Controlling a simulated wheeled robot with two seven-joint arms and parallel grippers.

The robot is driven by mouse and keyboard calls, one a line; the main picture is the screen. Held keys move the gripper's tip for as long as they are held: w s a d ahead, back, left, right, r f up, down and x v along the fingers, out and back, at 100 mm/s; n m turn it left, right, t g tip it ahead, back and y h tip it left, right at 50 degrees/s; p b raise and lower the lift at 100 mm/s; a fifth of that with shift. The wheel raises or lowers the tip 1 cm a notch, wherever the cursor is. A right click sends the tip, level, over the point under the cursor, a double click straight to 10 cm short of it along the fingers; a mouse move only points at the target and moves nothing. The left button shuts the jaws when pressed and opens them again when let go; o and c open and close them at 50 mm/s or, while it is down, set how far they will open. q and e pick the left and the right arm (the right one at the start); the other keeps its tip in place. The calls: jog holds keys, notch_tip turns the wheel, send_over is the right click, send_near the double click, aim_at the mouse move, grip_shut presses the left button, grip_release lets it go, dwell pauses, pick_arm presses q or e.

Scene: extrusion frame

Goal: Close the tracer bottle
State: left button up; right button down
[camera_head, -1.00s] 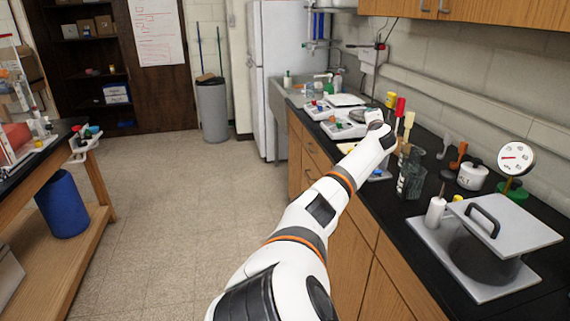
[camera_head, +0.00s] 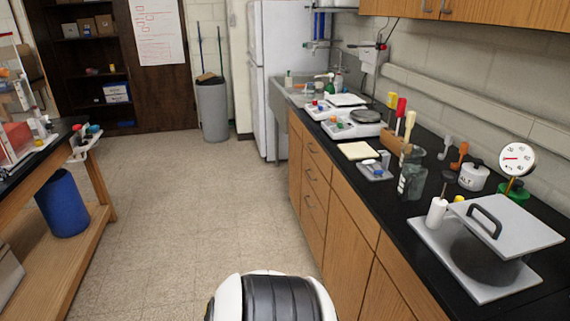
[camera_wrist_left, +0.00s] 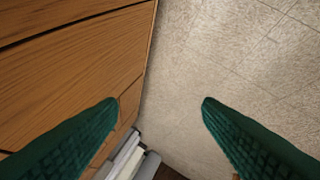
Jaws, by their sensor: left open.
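I cannot pick out the tracer bottle for sure in the head view. A small grey tray (camera_head: 369,175) with small items lies on the black counter, and a small light container (camera_head: 385,158) stands beside it. They are too small to tell whether any is a bottle with its cap on or off. My left gripper (camera_wrist_left: 160,100) shows in the left wrist view with its two green fingers wide apart and nothing between them. It is over the floor beside wooden drawer fronts. Neither gripper shows in the head view.
The black counter (camera_head: 400,222) runs along the right over wooden drawers (camera_head: 318,180). The floor (camera_head: 190,220) is clear between the counter and the left bench.

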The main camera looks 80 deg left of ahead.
pick_arm(q)
jog(key=s+d+f+n+h, duration=0.2)
jog(key=s+d+f+n, duration=0.1)
jog(key=d, duration=1)
jog(key=s+d+f+n+g+h, duration=0.1)
jog(key=s+d+f+n+h, duration=0.2)
jog(key=d, duration=1)
jog(key=s+d+f+n+h, duration=0.3)
jog(key=s+d+f, duration=0.4)
jog(key=d, duration=0.6)
jog(key=shift+d+f+n+g, duration=0.25)
jog(key=shift+f+n, duration=0.25)
jog(key=shift+f, duration=0.25)
jog(key=shift+a, duration=0.1)
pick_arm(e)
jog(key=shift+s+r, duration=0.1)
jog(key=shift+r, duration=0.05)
